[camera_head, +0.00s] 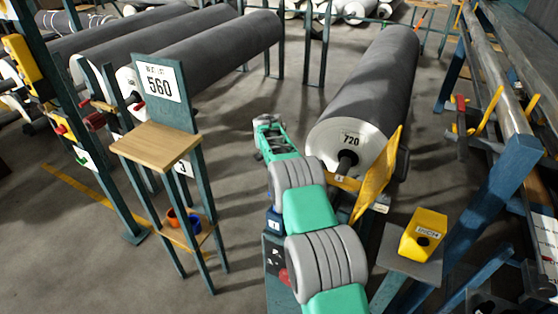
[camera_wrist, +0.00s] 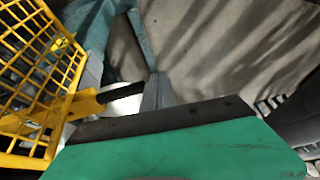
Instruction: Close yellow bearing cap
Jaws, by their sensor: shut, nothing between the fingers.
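The yellow bearing cap (camera_head: 376,178) stands raised, tilted up beside the shaft end of the grey roll marked 720 (camera_head: 375,85). In the wrist view a yellow mesh panel (camera_wrist: 38,75), apparently this cap, fills the left side. The dark shaft (camera_head: 347,162) sticks out of the roll's pale end, above a yellow bearing bracket. My gripper (camera_head: 265,122) is left of the roll's end in the head view, apart from the cap. It is shut and empty. My green gripper body covers the lower part of the wrist view and hides what lies below it.
A blue stand with a wooden shelf (camera_head: 156,143) and a 560 sign is to the left. A yellow box (camera_head: 424,233) sits on a grey plate at the right, near a blue slanted post (camera_head: 487,190). Bare floor (camera_head: 240,210) lies between the shelf stand and my arm.

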